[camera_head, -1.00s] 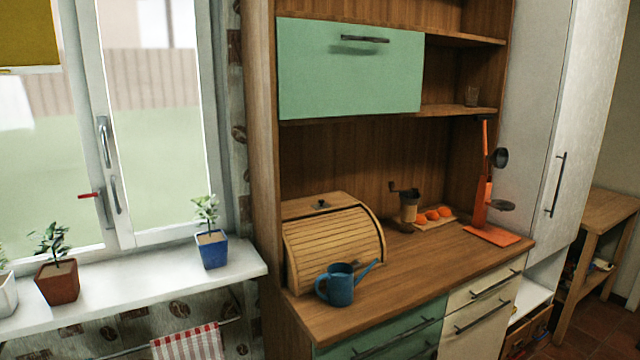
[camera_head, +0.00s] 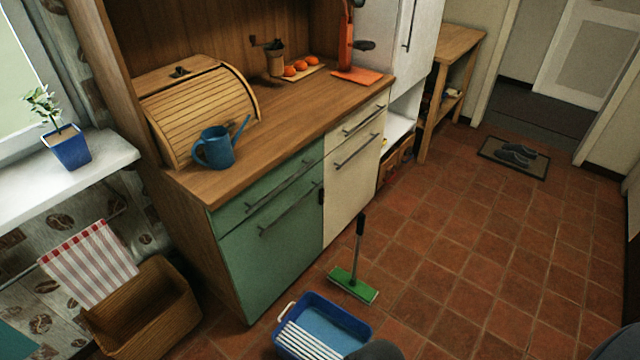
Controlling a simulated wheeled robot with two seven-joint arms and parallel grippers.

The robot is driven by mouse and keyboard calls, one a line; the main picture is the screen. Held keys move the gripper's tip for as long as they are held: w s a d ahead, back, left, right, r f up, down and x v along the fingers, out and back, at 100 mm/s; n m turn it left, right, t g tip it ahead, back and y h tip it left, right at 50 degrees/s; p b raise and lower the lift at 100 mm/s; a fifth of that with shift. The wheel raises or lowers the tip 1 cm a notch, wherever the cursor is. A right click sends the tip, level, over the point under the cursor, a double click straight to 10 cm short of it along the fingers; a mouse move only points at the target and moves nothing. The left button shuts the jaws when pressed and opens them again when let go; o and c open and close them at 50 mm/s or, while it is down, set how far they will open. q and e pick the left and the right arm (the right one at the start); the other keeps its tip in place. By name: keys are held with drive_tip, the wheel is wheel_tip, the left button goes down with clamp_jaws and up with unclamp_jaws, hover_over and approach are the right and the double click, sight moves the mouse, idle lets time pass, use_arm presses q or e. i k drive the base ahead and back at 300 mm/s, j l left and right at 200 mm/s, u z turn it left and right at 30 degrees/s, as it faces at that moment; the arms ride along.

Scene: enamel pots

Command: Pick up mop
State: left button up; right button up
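A mop (camera_head: 353,284) with a green flat head and a thin grey-and-black handle stands upright on the tiled floor, in front of the cream and green cabinet. Its handle (camera_head: 360,240) rises to about the height of the lower cabinet door. A blue tub (camera_head: 362,324) with a white slatted part sits on the floor just nearer to me than the mop head. Neither gripper can be made out. A dark rounded shape covers part of the tub's near edge at the bottom of the picture.
The cabinet (camera_head: 270,235) stands behind the mop, with a blue watering can (camera_head: 216,148) on its counter. A wicker basket (camera_head: 150,312) is at the lower left. The tiled floor (camera_head: 480,260) to the right is clear up to a mat with slippers (camera_head: 515,155).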

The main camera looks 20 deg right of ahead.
sight(361, 291)
drive_tip(key=k+z, duration=0.1)
drive_tip(key=z, duration=0.65)
